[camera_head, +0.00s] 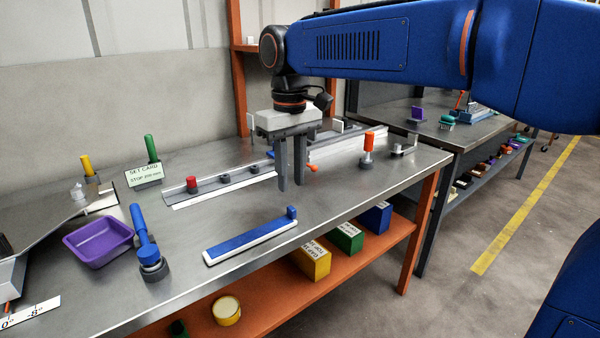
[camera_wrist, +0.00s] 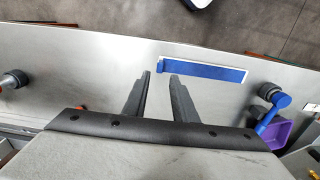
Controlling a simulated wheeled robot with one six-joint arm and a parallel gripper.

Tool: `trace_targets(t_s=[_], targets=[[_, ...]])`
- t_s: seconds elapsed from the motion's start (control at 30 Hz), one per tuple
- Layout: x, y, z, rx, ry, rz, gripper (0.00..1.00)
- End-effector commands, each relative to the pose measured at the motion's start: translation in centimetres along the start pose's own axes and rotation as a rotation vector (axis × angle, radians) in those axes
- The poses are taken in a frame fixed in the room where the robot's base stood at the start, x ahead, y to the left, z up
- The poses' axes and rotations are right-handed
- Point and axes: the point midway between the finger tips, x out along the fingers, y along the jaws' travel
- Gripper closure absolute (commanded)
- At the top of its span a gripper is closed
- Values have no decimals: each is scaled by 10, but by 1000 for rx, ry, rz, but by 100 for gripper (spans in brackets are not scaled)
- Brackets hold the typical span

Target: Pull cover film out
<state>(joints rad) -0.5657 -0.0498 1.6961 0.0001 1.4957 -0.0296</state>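The cover film appears to be the blue strip (camera_head: 250,238) lying on a white base on the steel table, with a small upright blue tab (camera_head: 291,212) at its right end. In the wrist view the blue strip (camera_wrist: 208,71) lies beyond the fingertips, with its tab (camera_wrist: 160,66) at the left end. My gripper (camera_head: 291,186) points down over the table, behind and above the strip in the head view. Its two fingers (camera_wrist: 160,75) are apart with nothing between them. No contact with the tab shows.
A purple tray (camera_head: 100,243) and a blue-handled tool (camera_head: 147,246) stand left of the strip. A grey rail with knobs (camera_head: 230,183) runs behind. An orange-topped post (camera_head: 368,146) stands at the right. The table around the strip is clear.

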Motion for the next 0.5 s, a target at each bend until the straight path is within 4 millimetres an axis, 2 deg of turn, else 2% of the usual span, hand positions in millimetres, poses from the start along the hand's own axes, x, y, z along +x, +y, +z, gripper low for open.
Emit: trace_targets(t_s=[0.5], targets=[[59,0,1,1,-2,0,75]])
